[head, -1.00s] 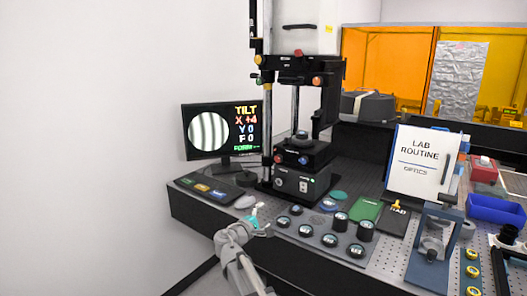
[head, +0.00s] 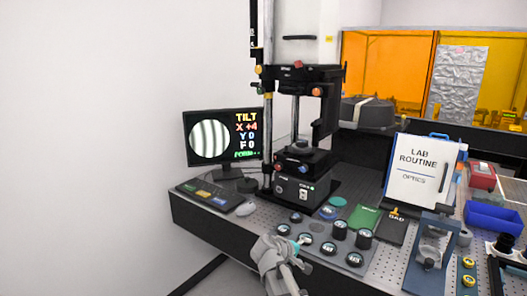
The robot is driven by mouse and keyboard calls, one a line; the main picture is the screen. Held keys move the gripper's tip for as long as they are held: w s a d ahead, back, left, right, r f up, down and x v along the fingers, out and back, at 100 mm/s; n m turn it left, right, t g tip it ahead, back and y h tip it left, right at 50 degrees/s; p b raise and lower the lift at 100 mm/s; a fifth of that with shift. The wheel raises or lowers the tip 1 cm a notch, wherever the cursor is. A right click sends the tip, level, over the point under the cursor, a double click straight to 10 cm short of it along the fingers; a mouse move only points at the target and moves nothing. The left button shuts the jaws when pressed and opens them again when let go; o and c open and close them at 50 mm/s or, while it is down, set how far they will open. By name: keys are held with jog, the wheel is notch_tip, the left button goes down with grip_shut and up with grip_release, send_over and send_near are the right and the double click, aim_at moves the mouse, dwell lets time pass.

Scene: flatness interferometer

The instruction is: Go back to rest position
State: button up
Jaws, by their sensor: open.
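My gripper (head: 300,243) is low in the middle of the head view, at the front edge of the bench by the grey tray of round optics. It looks empty and open, though its fingers are small in the picture. The interferometer (head: 300,165) stands behind it, a black frame with red, blue and yellow knobs. The monitor (head: 222,134) to its left shows striped fringes and the text TILT X +4, Y 0, F 0.
The grey tray (head: 318,254) holds several round optics. Green (head: 364,217) and dark (head: 392,228) pads, a LAB ROUTINE sign (head: 418,166), a blue-grey stand (head: 433,240) and a blue bin (head: 494,216) are to the right. A keyboard (head: 215,194) lies left.

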jog(key=s+d+f+m+g+y+p, duration=0.1)
jog(key=s+d+m+g+y+p, duration=0.1)
jog(key=s, duration=0.7)
jog(key=s+d+f+m+g+y+p, duration=0.1)
jog(key=s+m+g+y+p, duration=0.3)
jog(key=s+y, duration=0.3)
jog(key=s+m+g, duration=0.1)
jog(key=s, duration=0.1)
jog(key=shift+s+d+f+m, duration=0.3)
jog(key=shift+s+d+m, duration=0.05)
jog(key=shift+s+m, duration=0.05)
